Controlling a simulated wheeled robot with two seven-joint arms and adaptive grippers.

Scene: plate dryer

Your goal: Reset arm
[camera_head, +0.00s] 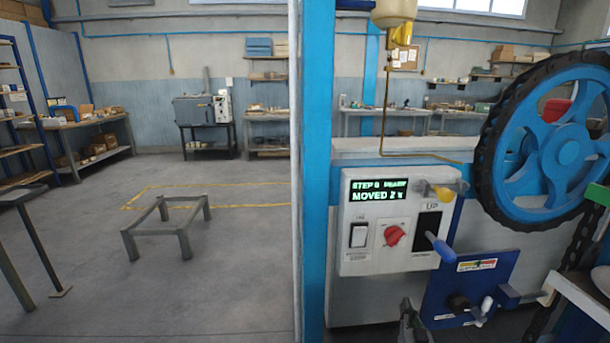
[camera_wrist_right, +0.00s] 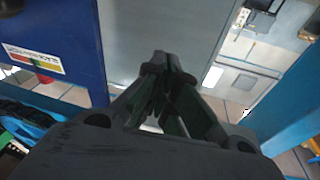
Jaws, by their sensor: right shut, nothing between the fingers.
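My right gripper (camera_head: 411,312) shows at the bottom edge of the head view, in front of the machine and just left of its blue plate. In the right wrist view the two dark fingers (camera_wrist_right: 162,62) meet at their tips with nothing between them. My left gripper is not in view. The white control panel (camera_head: 392,222) has a green lit display, a rocker switch (camera_head: 359,235), a red knob (camera_head: 394,236) and a blue-handled lever (camera_head: 440,246).
The blue plate (camera_head: 440,295) with a label lies close to my right gripper; it also shows in the right wrist view (camera_wrist_right: 75,30). A blue post (camera_head: 317,180) stands left of the panel, and a large blue wheel (camera_head: 530,155) is at right. Open floor with a low metal frame (camera_head: 165,228) lies left.

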